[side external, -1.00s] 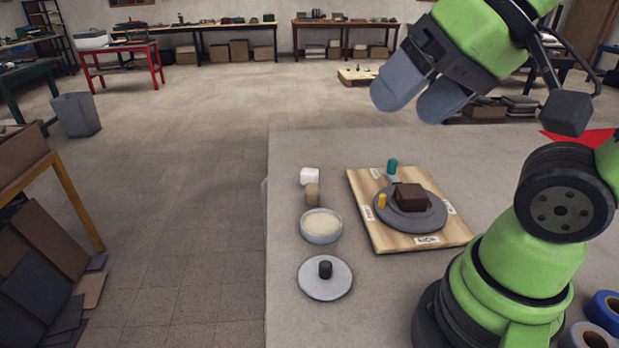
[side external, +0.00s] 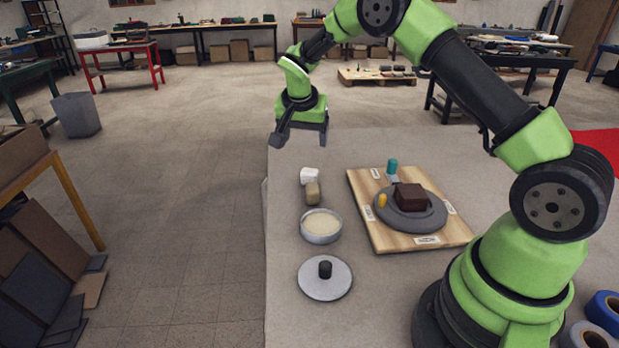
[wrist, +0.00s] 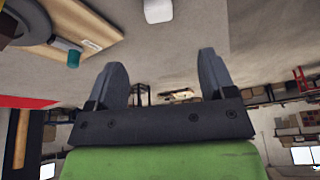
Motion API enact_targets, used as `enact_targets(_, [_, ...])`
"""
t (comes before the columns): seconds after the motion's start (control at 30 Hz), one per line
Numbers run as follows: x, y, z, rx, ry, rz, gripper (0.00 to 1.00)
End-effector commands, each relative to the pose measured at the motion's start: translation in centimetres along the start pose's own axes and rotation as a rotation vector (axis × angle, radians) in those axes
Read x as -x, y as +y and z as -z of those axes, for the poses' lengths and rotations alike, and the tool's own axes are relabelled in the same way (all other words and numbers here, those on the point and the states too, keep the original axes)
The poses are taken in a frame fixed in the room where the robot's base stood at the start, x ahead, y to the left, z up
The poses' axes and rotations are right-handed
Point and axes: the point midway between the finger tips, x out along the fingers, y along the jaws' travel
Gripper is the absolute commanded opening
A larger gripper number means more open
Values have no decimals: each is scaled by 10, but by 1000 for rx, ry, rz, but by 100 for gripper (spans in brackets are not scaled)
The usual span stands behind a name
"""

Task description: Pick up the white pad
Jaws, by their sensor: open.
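The white pad (side external: 309,176) is a small white block near the left edge of the grey table, at the far end of a row of things. In the wrist view the pad (wrist: 158,10) shows at the top edge, partly cut off. My gripper (side external: 301,137) is beyond the pad and above it, apart from it. In the wrist view my gripper (wrist: 162,62) has its two dark fingers spread wide with nothing between them.
A tan block (side external: 313,193) stands close in front of the pad. Nearer are a round dish (side external: 321,230) with pale content and a grey lid (side external: 325,285) with a black knob. A wooden board (side external: 384,236) bears a grey disc with a brown block.

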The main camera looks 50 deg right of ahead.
Motion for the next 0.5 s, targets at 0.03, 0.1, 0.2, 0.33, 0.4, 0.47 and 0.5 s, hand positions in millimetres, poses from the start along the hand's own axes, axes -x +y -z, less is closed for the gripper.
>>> enact_targets(0.03, [-15,0,0,-14,2,-18,77])
enact_targets(0.1, [-28,1,0,-30,9,-31,77])
enact_targets(0.2, [-40,1,0,-41,13,-41,77])
enact_targets(0.33, [-60,2,0,-44,13,-44,77])
enact_targets(0.4, [-70,2,1,-43,13,-42,77])
enact_targets(0.47, [-78,3,1,-43,13,-42,77])
enact_targets(0.5, [-81,2,1,-43,14,-41,77])
